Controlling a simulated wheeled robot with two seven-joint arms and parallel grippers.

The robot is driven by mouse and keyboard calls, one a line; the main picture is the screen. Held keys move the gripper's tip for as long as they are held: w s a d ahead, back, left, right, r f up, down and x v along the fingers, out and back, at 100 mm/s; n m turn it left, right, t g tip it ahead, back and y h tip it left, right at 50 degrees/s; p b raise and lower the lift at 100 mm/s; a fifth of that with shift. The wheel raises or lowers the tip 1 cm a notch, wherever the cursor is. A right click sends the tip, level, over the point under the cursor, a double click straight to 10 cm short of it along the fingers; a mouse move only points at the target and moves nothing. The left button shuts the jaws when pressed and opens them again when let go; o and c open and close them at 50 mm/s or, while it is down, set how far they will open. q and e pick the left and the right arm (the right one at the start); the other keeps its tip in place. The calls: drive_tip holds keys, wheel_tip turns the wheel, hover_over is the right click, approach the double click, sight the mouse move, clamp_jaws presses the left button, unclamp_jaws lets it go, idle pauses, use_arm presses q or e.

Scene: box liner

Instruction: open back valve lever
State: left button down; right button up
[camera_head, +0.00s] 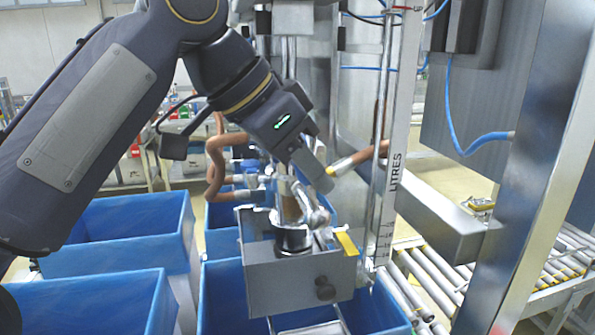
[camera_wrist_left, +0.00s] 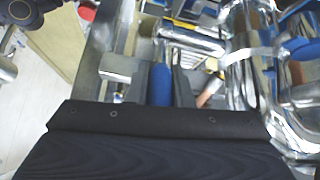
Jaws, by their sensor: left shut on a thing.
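My left arm comes in from the upper left, and my left gripper (camera_head: 312,172) points down at the metal valve pipework above the grey filling box (camera_head: 300,280). In the left wrist view, a blue lever handle (camera_wrist_left: 161,86) lies between the fingers of my left gripper (camera_wrist_left: 163,72), which is shut on it. Shiny chrome pipes (camera_wrist_left: 255,80) stand just right of the fingers. In the head view the gripped lever is hidden behind my gripper, so its angle cannot be told. My right gripper is out of view.
Blue boxes (camera_head: 95,300) stand at the left and below the filling box. Brown hoses (camera_head: 217,165) run behind the pipework. A clear column with a LITRES scale (camera_head: 390,190) stands close to the right of my gripper. A roller conveyor (camera_head: 425,280) and a steel post (camera_head: 535,170) are farther right.

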use_arm(q)
drive_tip(key=shift+w+d+y, duration=0.15)
drive_tip(key=shift+d+y, duration=0.35)
drive_tip(key=shift+y, duration=0.3)
drive_tip(key=c, duration=1.3)
unclamp_jaws()
drive_tip(key=shift+r, duration=0.2)
drive_tip(key=shift+a+r, duration=0.15)
drive_tip(key=shift+r, duration=0.15)
drive_tip(key=s+a, duration=0.5)
drive_tip(key=a, duration=0.6)
drive_tip(key=shift+s, duration=0.15)
